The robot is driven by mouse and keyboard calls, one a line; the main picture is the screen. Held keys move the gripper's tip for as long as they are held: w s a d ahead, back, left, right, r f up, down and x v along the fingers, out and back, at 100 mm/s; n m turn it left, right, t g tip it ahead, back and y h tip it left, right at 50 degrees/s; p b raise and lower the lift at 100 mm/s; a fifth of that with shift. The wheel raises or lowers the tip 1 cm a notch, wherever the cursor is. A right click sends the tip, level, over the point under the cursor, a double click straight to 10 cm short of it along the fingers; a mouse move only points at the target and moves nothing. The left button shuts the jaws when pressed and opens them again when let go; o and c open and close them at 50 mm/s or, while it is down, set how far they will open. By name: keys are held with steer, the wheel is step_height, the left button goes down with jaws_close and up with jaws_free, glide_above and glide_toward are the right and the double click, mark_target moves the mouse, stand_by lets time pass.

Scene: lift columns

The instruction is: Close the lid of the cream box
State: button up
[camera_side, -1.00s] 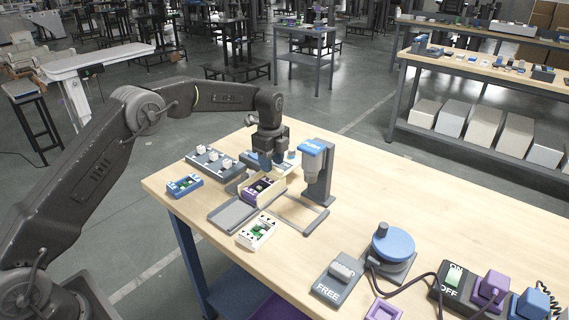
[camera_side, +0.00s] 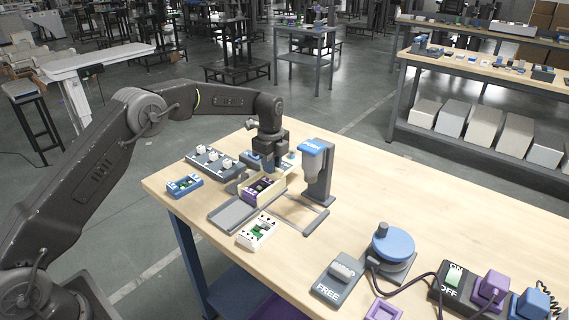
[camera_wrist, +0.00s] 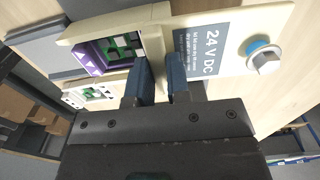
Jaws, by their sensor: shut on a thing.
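The cream box (camera_side: 277,189) stands open on the bench, with a purple, green and white part inside. The box's cream rim (camera_wrist: 132,18) also shows in the wrist view. My gripper (camera_side: 270,170) is down at its back edge. In the wrist view my gripper's blue fingers (camera_wrist: 162,70) are on either side of a narrow cream strip beside the opening, shut on it. I cannot tell whether this strip is the lid or a wall. To its right is a cream surface with a "24 V DC" label (camera_wrist: 208,48) and a blue-ringed knob (camera_wrist: 264,56).
A grey tray (camera_side: 232,215) and a white part holder (camera_side: 258,232) are in front of the box. A blue-topped press (camera_side: 318,170) stands close on the right. A grey rack (camera_side: 212,161) and a blue holder (camera_side: 184,186) are on the left. The bench front right is partly clear.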

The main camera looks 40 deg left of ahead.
mark_target(250, 191)
steer(key=shift+s, duration=4.55)
steer(key=shift+c, duration=0.3)
steer(key=o, duration=0.7)
steer(key=shift+r, duration=3.05)
